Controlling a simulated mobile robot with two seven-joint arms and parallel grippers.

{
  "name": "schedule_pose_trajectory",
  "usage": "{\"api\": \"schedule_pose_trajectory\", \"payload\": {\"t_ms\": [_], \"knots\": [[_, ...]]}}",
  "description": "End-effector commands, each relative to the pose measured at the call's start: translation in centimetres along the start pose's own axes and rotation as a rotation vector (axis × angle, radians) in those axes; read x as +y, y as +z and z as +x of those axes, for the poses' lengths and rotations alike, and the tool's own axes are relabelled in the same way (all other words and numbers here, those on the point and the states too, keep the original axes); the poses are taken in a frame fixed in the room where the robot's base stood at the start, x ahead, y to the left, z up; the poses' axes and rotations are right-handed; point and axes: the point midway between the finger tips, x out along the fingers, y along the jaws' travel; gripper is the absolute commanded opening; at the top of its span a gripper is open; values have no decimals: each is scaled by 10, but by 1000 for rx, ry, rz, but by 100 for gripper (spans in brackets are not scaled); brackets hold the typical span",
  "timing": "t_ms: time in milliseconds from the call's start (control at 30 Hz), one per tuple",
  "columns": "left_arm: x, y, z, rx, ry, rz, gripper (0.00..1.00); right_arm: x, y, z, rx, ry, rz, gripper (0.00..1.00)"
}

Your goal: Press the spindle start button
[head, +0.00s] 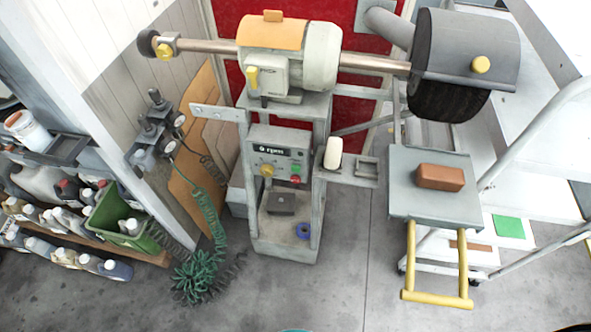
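The buffing machine (290,50) stands in the middle, with a motor on top and a shaft to each side. Its grey control panel (280,153) faces me below the motor. The panel has a small dark display (272,150) that appears to read 0 rpm. Below it are a yellow knob (267,170), a small green button (296,169) and a red button (295,179) just under the green one. Their labels are too small to read. A large dark brush (447,104) sits under a grey hood (470,45) at the right. Neither gripper shows.
A white cylinder (333,153) stands beside the panel. Green coiled hose (195,275) and bottle shelves (75,225) are at left. The floor in front is clear.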

Motion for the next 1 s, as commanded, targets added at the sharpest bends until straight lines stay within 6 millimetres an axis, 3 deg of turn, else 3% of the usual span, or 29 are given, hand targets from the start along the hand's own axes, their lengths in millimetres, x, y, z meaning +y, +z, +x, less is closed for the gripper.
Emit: {"api": "schedule_pose_trajectory", "payload": {"t_ms": [67,333,1000], "knots": [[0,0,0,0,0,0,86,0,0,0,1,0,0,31],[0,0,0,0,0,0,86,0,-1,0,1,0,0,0],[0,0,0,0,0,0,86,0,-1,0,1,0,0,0]]}}
